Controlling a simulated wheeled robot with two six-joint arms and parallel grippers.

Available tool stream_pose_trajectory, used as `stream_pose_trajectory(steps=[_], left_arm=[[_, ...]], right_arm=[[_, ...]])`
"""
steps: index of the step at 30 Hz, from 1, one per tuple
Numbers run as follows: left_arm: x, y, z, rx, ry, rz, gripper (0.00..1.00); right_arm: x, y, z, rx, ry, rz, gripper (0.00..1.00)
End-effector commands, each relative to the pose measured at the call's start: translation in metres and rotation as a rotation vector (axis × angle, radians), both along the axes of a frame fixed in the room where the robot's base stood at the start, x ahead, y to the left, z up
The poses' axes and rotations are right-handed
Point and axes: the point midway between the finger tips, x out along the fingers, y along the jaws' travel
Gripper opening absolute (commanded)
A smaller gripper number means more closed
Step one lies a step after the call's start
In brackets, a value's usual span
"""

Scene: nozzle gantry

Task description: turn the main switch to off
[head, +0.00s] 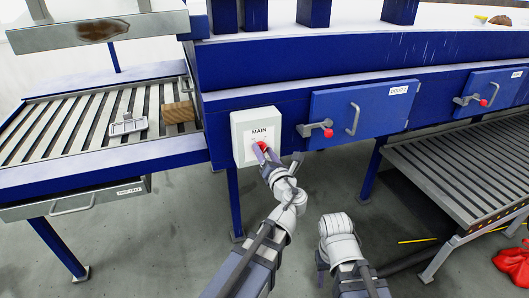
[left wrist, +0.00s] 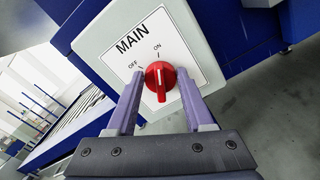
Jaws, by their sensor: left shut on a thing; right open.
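The main switch is a red knob (left wrist: 160,77) on a white box (head: 242,133) labelled MAIN, fixed to the front of the blue gantry. In the head view the knob (head: 261,146) is partly covered by my left gripper (head: 263,153). In the left wrist view the purple fingers of my left gripper (left wrist: 160,82) are on either side of the knob, shut on it. The knob's white mark lies upright in the picture, in line with the ON label (left wrist: 157,48). The OFF label (left wrist: 133,65) is to its left. My right arm is at the lower middle; its fingers do not show.
A blue door (head: 360,112) with a red-tipped latch (head: 318,130) is right of the box. A slatted bed (head: 75,125) with a wooden block (head: 178,112) is at left. A slatted grey ramp (head: 455,165) and red cloth (head: 513,264) are at right.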

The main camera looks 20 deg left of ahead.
Motion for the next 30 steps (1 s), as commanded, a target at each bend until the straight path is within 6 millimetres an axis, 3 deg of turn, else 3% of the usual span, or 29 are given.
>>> stream_pose_trajectory(steps=[6, 17, 30], left_arm=[[-0.0002, 0.0003, 0.0001, 0.000, 0.000, 0.001, 0.00], [-0.0004, 0.0008, 0.0001, -0.057, -0.038, 0.001, 0.00], [-0.0019, 0.0031, 0.0007, -0.363, -0.245, 0.001, 0.00]], right_arm=[[0.0000, 0.0000, 0.0000, 0.000, 0.000, 0.000, 0.50], [0.0000, 0.0000, 0.0002, 0.000, 0.000, 0.000, 0.50], [0.0001, 0.0000, 0.0009, 0.000, 0.000, 0.000, 0.50]])
